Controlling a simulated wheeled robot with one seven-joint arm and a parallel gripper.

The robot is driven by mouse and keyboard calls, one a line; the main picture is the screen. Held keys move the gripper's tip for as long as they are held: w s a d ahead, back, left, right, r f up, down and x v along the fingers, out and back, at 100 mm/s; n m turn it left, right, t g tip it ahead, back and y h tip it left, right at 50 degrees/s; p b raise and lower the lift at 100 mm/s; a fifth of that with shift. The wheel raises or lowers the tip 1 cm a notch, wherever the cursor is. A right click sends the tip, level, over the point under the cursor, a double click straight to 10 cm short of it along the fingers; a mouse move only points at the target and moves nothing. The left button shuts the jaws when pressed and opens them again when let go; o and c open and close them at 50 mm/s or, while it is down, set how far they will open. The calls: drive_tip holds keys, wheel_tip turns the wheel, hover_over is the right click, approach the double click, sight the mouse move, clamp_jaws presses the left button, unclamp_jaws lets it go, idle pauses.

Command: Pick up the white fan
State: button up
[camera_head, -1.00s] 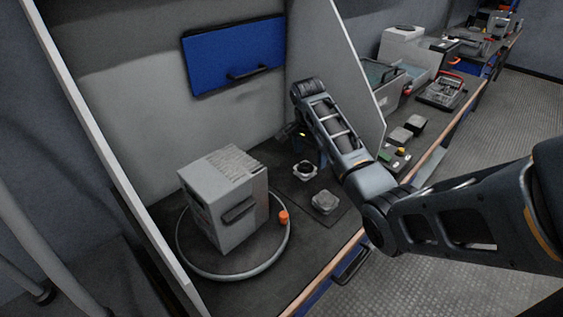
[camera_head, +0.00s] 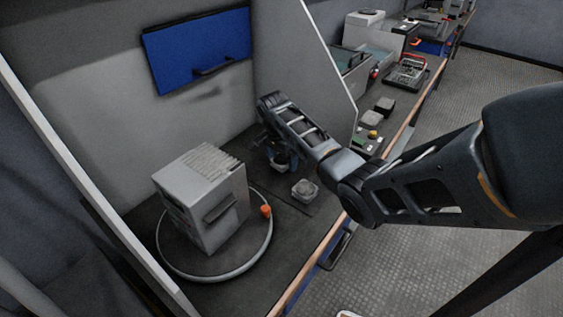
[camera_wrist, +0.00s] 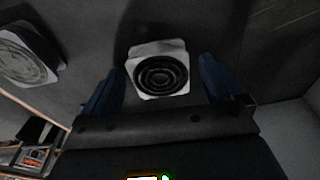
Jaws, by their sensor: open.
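The white fan (camera_wrist: 172,47) has a square pale frame around a dark round grille. In the wrist view it lies on the dark bench top between the two blue fingers of my gripper (camera_wrist: 160,68). My gripper is open, with a gap on both sides of the fan. In the head view my gripper (camera_head: 279,152) is low over the bench and largely covers the fan. A second, greyer square fan (camera_head: 305,189) lies close by, nearer the front edge; it also shows at the left of the wrist view (camera_wrist: 27,57).
A grey box-shaped device (camera_head: 201,202) stands on a round base (camera_head: 264,248) at the left, with an orange knob (camera_head: 266,211) beside it. A pale upright divider (camera_head: 312,75) rises just behind my arm. Other equipment lies beyond it along the bench.

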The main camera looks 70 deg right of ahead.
drive_tip(key=c, duration=1.1)
drive_tip(key=shift+r, duration=0.1)
drive_tip(key=shift+c, duration=0.2)
